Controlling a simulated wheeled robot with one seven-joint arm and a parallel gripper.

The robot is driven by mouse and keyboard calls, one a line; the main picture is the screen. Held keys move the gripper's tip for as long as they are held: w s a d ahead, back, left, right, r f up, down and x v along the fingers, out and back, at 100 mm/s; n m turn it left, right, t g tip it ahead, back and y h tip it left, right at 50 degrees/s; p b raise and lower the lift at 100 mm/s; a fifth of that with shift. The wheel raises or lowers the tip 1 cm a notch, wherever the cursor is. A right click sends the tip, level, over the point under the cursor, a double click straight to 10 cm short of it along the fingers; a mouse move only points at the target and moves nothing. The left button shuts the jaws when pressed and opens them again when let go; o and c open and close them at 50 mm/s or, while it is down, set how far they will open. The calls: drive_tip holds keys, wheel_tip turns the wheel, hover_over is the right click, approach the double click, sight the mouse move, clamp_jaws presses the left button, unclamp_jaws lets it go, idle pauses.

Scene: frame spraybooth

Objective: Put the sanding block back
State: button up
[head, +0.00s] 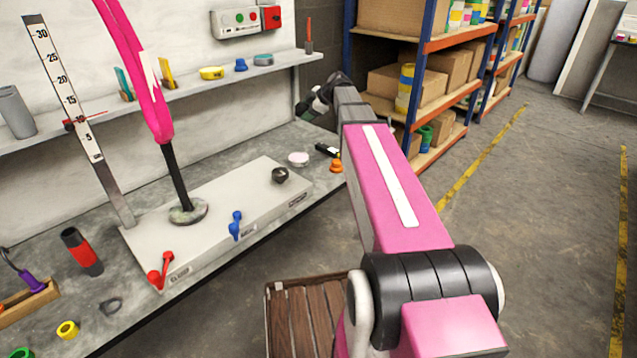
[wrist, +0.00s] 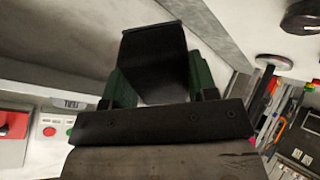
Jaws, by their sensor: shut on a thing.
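My gripper (wrist: 157,84) is shut on a dark, nearly black block, which I take to be the sanding block (wrist: 152,48). In the wrist view the block sits between the two green fingers and its far end sticks out beyond them. In the head view my gripper (head: 312,104) is small and partly hidden behind my own wrist, close to the right end of the wall shelf (head: 190,92) and above the bench's far end. The block cannot be made out clearly there. I cannot tell whether it touches anything.
The grey bench (head: 225,150) carries a pale panel (head: 215,215) with red and blue levers, a white round item (head: 298,159) and an orange knob (head: 336,166). Small tools line the shelf. A blue-and-orange rack (head: 428,95) stands right. The floor (head: 545,200) at right is clear.

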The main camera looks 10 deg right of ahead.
drive_tip(key=s+f+n+g+h, duration=0.3)
drive_tip(key=s+f+n+g, duration=0.15)
drive_tip(key=f, duration=0.45)
drive_tip(key=n+g+h, duration=0.2)
drive_tip(key=h, duration=0.1)
hover_over(318, 182)
wheel_tip(318, 182, down, 5)
drive_tip(key=f, duration=1)
drive_tip(key=shift+w+d, duration=0.15)
drive_tip(key=shift+w, duration=0.05)
drive_tip(key=o, duration=0.8)
